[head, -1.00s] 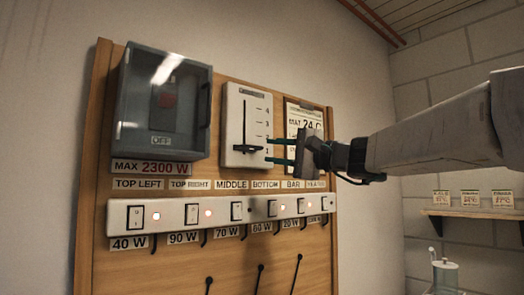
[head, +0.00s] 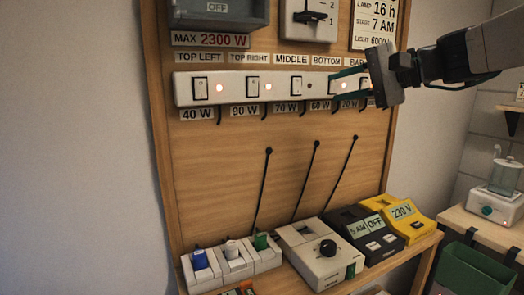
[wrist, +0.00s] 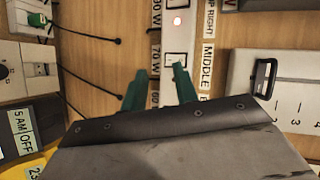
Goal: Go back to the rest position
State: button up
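My gripper (head: 334,84) is in the upper right of the head view, in front of the right part of the white switch strip (head: 235,97). Its two green fingers are apart with nothing visible between them. In the wrist view the fingers (wrist: 160,70) point at the board beside the strip's 70 W and 60 W labels, and I see no held object. Whether the tips touch the strip cannot be told. The slider panel (head: 291,30) is above the strip, its black knob low, near the 1 mark; it also shows at right in the wrist view (wrist: 247,85).
A wooden board (head: 220,165) carries the panels and several black hooks or rods. Below, a ledge holds white socket blocks (head: 232,268), a white box with a black dial (head: 318,262), a black timer (head: 365,235) and a yellow meter (head: 408,222). A green bin (head: 475,280) stands lower right.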

jog(key=s+d+f+n+g+h, duration=0.1)
jog(key=s+f+n+g+h, duration=0.3)
jog(key=s+f, duration=1.05)
jog(key=s+d+f+n+g+h, duration=0.1)
jog(key=s+d+f+h, duration=0.3)
jog(key=s+f, duration=0.2)
jog(key=s+d+f+n+g+h, duration=0.1)
jog(key=s+d+f+g+h, duration=0.1)
jog(key=s+f, duration=0.5)
jog(key=shift+s+d+f+g+h, duration=0.2)
jog(key=shift+s+d+g+h, duration=0.1)
jog(key=shift+s+d+h, duration=0.65)
jog(key=shift+a, duration=0.2)
